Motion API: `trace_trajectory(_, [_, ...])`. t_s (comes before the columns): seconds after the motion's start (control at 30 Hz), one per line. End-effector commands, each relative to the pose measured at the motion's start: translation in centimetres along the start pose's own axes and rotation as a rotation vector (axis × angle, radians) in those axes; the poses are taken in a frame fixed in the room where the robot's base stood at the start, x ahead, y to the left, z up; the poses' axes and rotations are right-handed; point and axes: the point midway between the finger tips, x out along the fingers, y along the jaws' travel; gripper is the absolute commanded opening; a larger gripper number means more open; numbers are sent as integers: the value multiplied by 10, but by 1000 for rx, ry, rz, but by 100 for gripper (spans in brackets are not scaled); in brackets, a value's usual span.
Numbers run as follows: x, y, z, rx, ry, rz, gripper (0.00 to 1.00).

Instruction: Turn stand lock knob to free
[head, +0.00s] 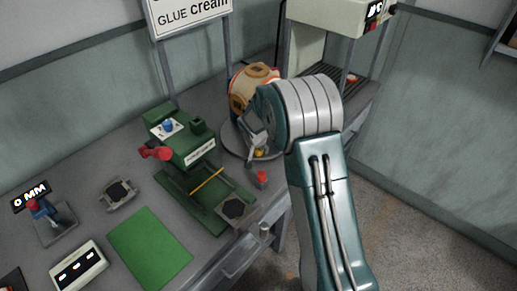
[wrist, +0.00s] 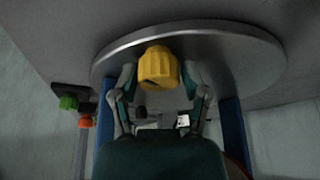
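The yellow knob (wrist: 158,68) sits at the rim of a round grey stand plate (wrist: 245,45) in the wrist view. In the head view only a small part of the knob (head: 260,153) shows below my gripper (head: 258,142). In the wrist view my gripper's two fingers (wrist: 158,80) stand on either side of the knob, with a small gap visible at each side. The gripper looks open around it.
A green press (head: 185,145) with a red handle stands left of the stand. A red knob (head: 261,178) is near the table's front edge. A green mat (head: 150,248) lies at front left. A cream machine (head: 322,35) stands behind. Blue posts (wrist: 233,125) flank my gripper in the wrist view.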

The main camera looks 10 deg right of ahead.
Motion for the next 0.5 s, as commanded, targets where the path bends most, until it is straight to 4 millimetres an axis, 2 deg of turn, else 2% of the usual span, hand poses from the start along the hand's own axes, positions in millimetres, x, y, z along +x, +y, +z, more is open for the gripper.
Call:
trace_trajectory(0.03, [0, 0, 0, 0, 0, 0, 15])
trace_trajectory(0.07, [0, 0, 0, 0, 0, 0, 2])
trace_trajectory(0.1, [0, 0, 0, 0, 0, 0, 0])
trace_trajectory(0.5, [1, 0, 1, -75, -4, -32, 0])
